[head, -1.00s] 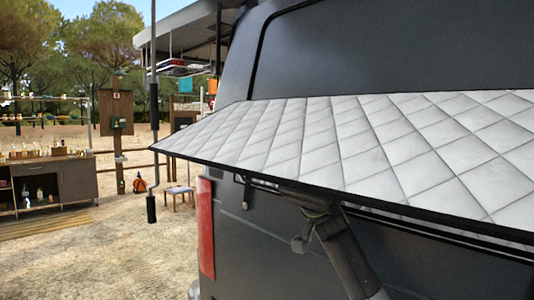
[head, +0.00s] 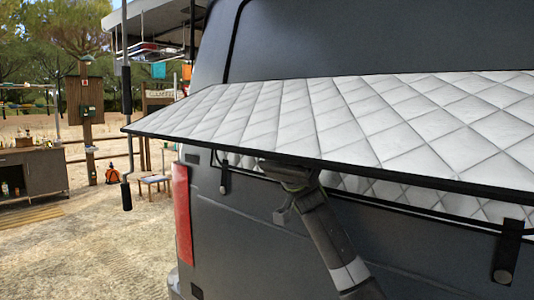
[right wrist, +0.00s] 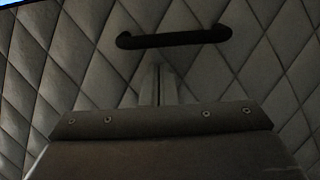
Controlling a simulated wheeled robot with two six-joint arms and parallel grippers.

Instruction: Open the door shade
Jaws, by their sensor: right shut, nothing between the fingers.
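The door shade (head: 330,120) is a white quilted panel with a dark edge, sticking out from the rear of the dark van (head: 350,40) at a slant. More quilted surface shows in the gap below its edge. My right gripper (head: 290,172) is up beneath the shade in the head view, its fingertips hidden by the panel. In the right wrist view the gripper (right wrist: 158,84) is shut and empty. It points at the quilted underside (right wrist: 85,60), just below a black bar handle (right wrist: 174,38). I cannot tell whether the fingers touch the panel. My left gripper is not in view.
A red tail light (head: 182,215) is on the van's left corner. Black straps (head: 508,250) hang below the shade. Sandy ground (head: 100,245) lies open to the left, with a wooden cabinet (head: 35,172) and small stools (head: 155,185) further off.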

